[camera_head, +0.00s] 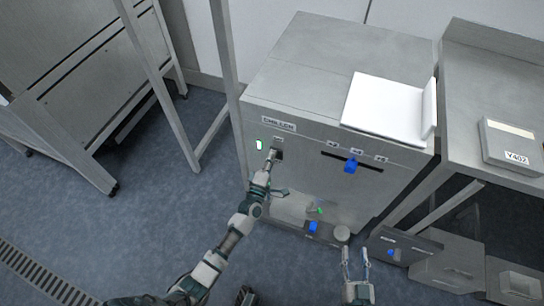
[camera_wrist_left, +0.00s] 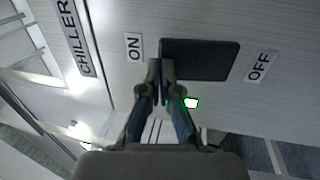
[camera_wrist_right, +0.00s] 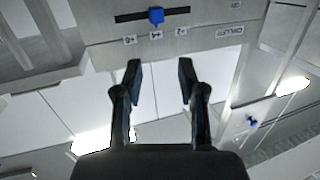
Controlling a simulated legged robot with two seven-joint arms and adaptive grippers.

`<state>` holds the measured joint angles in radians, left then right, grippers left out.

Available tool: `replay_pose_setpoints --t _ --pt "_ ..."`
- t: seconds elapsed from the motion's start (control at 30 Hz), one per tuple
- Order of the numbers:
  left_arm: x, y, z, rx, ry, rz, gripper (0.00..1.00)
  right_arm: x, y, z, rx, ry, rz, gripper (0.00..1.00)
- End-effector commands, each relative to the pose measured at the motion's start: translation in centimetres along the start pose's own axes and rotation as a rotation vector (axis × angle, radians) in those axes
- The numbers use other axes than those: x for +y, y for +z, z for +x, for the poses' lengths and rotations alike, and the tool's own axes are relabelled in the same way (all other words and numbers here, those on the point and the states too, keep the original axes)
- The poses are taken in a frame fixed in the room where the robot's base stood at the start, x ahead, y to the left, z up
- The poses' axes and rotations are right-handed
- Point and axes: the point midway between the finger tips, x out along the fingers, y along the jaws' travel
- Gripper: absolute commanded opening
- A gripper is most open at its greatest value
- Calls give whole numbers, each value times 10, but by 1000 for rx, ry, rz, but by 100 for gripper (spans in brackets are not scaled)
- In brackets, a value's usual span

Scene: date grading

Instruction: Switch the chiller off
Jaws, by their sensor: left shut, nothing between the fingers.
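The chiller (camera_head: 330,60) is a grey metal cabinet with a CHILLER label (camera_head: 278,124) on its front. Its dark switch plate (camera_wrist_left: 205,60) lies between an ON label (camera_wrist_left: 134,47) and an OFF label (camera_wrist_left: 260,66). A white light with a green rim (camera_head: 259,144) is beside the switch and also shows in the left wrist view (camera_wrist_left: 191,103). My left gripper (camera_head: 273,153) is shut and empty, its fingertips (camera_wrist_left: 161,66) at the ON end of the plate; contact is unclear. My right gripper (camera_head: 356,252) is open and empty, low in front of the cabinet.
A blue slider knob (camera_head: 351,165) sits in a slot near the middle mark, right of the switch. A white open-lidded item (camera_head: 385,108) lies on the cabinet top. A bench with a Y402 box (camera_head: 512,145) is at right. A metal rack (camera_head: 90,80) stands at left.

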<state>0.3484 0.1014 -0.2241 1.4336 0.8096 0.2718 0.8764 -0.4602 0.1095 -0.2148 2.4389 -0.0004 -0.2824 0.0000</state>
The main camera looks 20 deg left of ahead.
Motion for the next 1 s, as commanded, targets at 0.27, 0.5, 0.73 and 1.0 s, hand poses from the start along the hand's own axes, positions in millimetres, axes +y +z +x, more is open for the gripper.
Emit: replay_pose_setpoints --t 0.27,0.5,0.73,1.0 --pt "7 0 3 1 -24 0 0 4 19 -9 -166 11 -8 40" --pt "10 0 7 2 -79 0 0 14 63 -42 -515 36 -16 40" --pt "13 1 14 0 -115 -2 0 21 92 -78 -762 55 -16 40" --pt "10 0 17 0 -119 0 0 21 95 -79 -769 55 -15 40"
